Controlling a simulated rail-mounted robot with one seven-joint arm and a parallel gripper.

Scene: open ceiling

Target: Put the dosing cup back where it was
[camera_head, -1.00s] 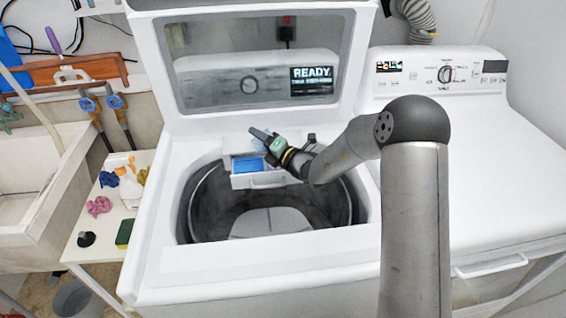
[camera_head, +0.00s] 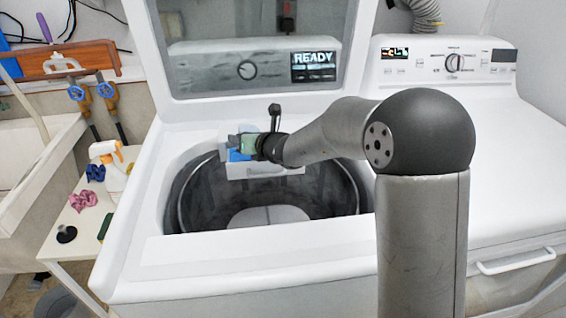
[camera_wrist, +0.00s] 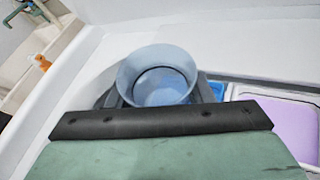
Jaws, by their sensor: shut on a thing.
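The dosing cup (camera_wrist: 158,78) is a small round translucent light-blue cup. In the wrist view its open mouth faces the camera, and it sits between the dark fingers of my gripper (camera_wrist: 160,98). My gripper is shut on it. In the head view my gripper (camera_head: 238,143) is over the back rim of the washer opening, at the left part of the dispenser drawer. The cup shows there only as a pale patch (camera_head: 250,129) behind the gripper. I cannot tell whether its base touches anything.
The pulled-out white dispenser drawer (camera_head: 265,173) has a blue compartment (camera_head: 238,156); a purple one (camera_wrist: 285,125) shows in the wrist view. The raised lid (camera_head: 250,85) stands behind. The drum (camera_head: 335,195) is open below. A side table (camera_head: 88,222) holds a spray bottle and cloths.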

